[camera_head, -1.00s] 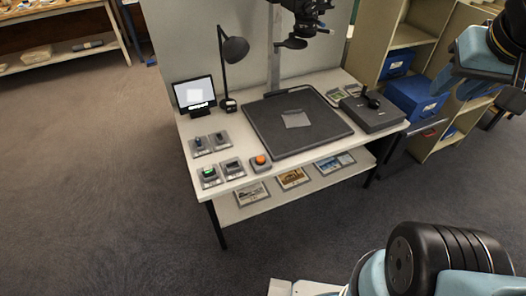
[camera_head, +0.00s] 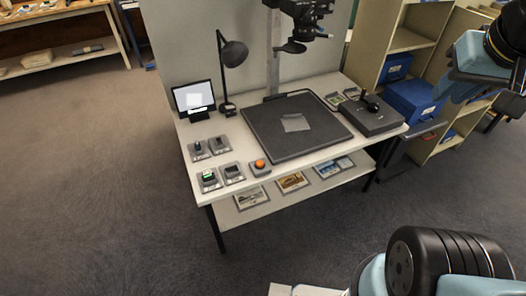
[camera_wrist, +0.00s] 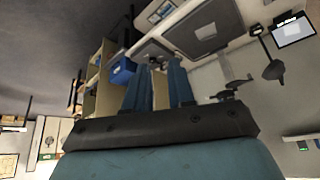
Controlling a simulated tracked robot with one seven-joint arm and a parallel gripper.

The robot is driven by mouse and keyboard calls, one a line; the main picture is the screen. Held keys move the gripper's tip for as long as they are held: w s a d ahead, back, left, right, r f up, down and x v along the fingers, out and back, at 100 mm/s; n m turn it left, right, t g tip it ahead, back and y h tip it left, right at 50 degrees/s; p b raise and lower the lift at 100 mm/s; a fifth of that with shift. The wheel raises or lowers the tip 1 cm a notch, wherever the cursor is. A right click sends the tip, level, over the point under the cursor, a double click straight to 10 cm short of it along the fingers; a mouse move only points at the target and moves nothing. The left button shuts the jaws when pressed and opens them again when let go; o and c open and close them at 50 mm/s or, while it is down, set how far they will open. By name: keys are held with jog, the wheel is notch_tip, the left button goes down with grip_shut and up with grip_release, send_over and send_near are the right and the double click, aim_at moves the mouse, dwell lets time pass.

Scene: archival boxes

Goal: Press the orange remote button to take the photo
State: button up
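The orange button (camera_head: 259,164) sits on a small grey box at the front edge of the white copy-stand table (camera_head: 290,172), in the head view. It stands right of a green button (camera_head: 208,176) and a dark switch (camera_head: 233,171). My gripper (camera_wrist: 157,78) shows in the wrist view with its two fingers apart and nothing between them. It is well away from the table. I cannot pick out the orange button in the wrist view.
A dark baseboard (camera_head: 265,135) with a grey sheet (camera_head: 296,122) lies under the overhead camera (camera_head: 306,14). A desk lamp (camera_head: 234,53) stands behind. A dark box (camera_head: 373,119) is at the table's right. Shelves (camera_head: 407,40) with blue boxes (camera_head: 413,102) stand beyond. The floor at left is clear.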

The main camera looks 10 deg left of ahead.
grip_shut()
dwell(1.4)
